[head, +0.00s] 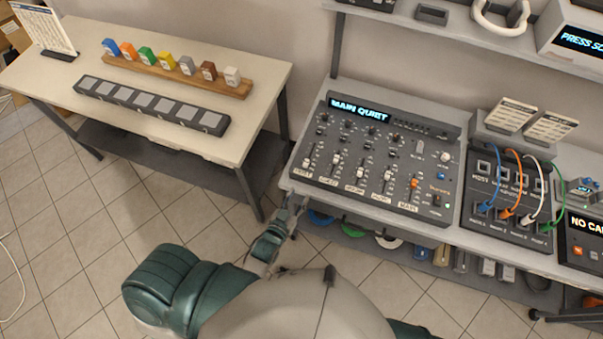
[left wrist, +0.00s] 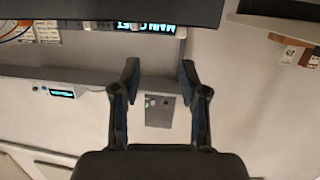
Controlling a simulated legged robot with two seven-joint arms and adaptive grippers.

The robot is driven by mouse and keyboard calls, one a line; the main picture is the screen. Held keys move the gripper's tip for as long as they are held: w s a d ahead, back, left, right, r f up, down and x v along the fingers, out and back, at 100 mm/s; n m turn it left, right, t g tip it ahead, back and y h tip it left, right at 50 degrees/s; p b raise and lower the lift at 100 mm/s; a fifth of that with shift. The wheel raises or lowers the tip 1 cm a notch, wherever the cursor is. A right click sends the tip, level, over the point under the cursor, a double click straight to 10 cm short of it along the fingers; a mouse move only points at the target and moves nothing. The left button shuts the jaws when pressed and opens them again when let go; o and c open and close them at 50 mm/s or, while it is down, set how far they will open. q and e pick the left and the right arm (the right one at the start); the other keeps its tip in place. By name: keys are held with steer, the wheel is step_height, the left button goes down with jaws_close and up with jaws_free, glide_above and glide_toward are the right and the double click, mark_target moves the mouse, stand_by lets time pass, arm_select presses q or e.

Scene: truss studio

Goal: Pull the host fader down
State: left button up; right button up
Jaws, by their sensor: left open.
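The mixer (head: 392,205) is a dark grey sloped console with a lit "MAIN QUIET" display (head: 359,110). Its host fader (head: 307,163) has a white cap at the far left of the fader row, low in its slot by the "HOST" label. Other white-capped faders stand to its right, then an orange main fader (head: 414,183). My left gripper (head: 296,203) is at the table's front left edge, just below the host fader, apart from it. In the left wrist view my left gripper (left wrist: 158,70) is open and empty, with the display (left wrist: 150,27) beyond it. My right gripper is out of view.
A patch panel (head: 507,237) with coloured cables stands right of the mixer. A side table (head: 55,85) at the left holds coloured blocks on a wooden rack (head: 180,76) and a dark strip of pads (head: 150,106). A lower shelf with cable coils lies under the mixer's table.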

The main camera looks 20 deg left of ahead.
mark_target(305, 166)
arm_select(q)
steer(key=w, duration=0.5)
steer(key=w+a+f+t+y, duration=0.1)
steer(key=w, duration=0.4)
steer(key=w+f+n+t+b, duration=0.1)
steer(key=w, duration=0.4)
steer(key=shift+w+a+y, duration=0.1)
steer(key=shift+a+y, duration=0.2)
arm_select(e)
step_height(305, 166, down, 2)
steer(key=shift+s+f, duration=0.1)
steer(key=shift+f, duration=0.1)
arm_select(q)
jaws_close()
